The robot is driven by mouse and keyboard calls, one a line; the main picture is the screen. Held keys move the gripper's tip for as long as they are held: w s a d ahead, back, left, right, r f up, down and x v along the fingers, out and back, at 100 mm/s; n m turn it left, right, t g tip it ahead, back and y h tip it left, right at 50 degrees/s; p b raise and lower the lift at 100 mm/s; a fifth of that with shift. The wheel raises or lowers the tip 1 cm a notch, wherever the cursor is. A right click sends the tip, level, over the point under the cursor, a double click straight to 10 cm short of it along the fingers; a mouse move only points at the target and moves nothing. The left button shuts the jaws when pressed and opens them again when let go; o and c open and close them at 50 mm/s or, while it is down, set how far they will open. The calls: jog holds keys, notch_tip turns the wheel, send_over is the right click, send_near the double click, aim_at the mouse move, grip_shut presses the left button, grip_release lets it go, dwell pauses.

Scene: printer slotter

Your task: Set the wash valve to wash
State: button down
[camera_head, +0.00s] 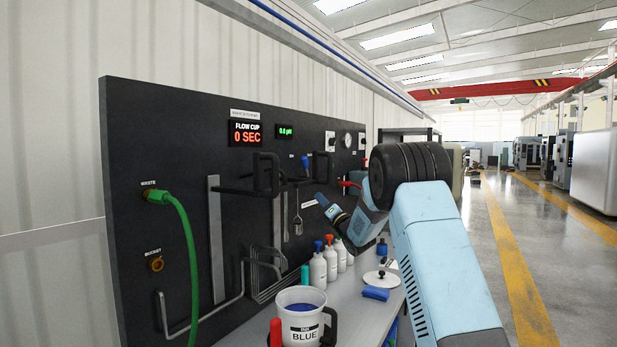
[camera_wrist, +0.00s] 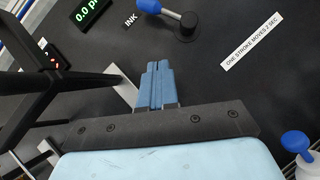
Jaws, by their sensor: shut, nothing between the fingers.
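A valve with a blue lever (camera_wrist: 147,6) on a round black body (camera_wrist: 186,25) shows at the top of the wrist view, beside the label INK. A blue lever (camera_head: 305,164) also shows on the black panel in the head view, left of my arm. A red lever (camera_head: 348,184) lies farther right, close to my arm. I cannot read a wash label, so I cannot tell which is the wash valve. My gripper (camera_head: 321,199) is in front of the panel, below the blue lever. In the wrist view its blue fingers (camera_wrist: 157,68) are together and empty, apart from the valve.
The black panel (camera_head: 135,130) carries displays, a green hose (camera_head: 188,230) and black brackets. A bucket marked BLUE (camera_head: 300,300), white bottles (camera_head: 318,268) and a blue block (camera_head: 376,293) stand on the bench below. Black bars (camera_wrist: 65,85) fill the wrist view's left side.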

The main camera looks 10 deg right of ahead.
send_near(307, 174)
jog(key=w+a+r, duration=0.3)
jog(key=a+r, duration=0.1)
jog(key=a, duration=0.1)
jog(key=shift+w+d+r, duration=0.25)
jog(key=shift+w+r, duration=0.05)
jog(key=shift+r, duration=0.15)
jog(key=shift+a, duration=0.2)
dwell(0.4)
